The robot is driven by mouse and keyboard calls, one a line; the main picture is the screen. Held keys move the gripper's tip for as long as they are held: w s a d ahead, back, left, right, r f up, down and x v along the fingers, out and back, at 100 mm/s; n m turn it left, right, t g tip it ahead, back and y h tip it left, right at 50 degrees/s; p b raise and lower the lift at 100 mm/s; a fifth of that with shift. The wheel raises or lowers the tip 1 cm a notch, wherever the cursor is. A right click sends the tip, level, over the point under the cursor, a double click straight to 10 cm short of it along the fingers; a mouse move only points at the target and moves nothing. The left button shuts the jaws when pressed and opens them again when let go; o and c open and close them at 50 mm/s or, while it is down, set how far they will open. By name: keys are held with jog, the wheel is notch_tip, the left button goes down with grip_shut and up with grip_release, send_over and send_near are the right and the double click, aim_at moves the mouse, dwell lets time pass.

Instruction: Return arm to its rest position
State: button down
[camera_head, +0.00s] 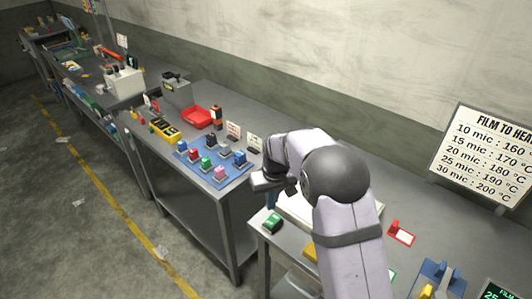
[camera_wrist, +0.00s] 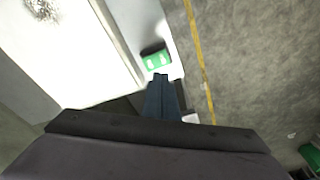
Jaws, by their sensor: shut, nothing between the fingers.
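My arm (camera_head: 350,245) is pale lilac with a dark grey joint and reaches up from the bottom of the head view. Its wrist is folded over a light panel on the near metal table. My gripper (camera_wrist: 160,78) shows in the wrist view as blue-grey fingers closed together, with nothing between them. A green block (camera_head: 271,222) sits at the near table's left corner. It also shows in the wrist view (camera_wrist: 156,61), just beyond the fingertips in the picture.
A blue board (camera_head: 232,181) with several coloured pieces lies on the neighbouring table, left of my wrist. A red tray (camera_head: 196,118) stands behind it. A temperature sign (camera_head: 490,155) stands at the right. A red-framed card (camera_head: 401,233) is right of my arm. The floor at left is largely open.

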jog(key=s+d+f+m+g, duration=0.1)
jog(key=s+d+f+g, duration=0.15)
jog(key=s, duration=0.55)
jog(key=s+d+f+g, duration=0.1)
jog(key=s+f, duration=0.3)
jog(key=s, duration=0.4)
jog(key=s+d+r+b, duration=0.1)
jog(key=s+d+r, duration=0.1)
jog(key=s, duration=0.5)
jog(key=s+d+r, duration=0.2)
jog(key=s, duration=0.5)
jog(key=r, duration=0.1)
jog(key=d+r+m+t, duration=0.1)
jog(key=w+d+r+m+b, duration=0.1)
jog(key=shift+w+r+t, duration=0.1)
jog(key=shift+r+t, duration=0.2)
jog(key=shift+t, duration=0.05)
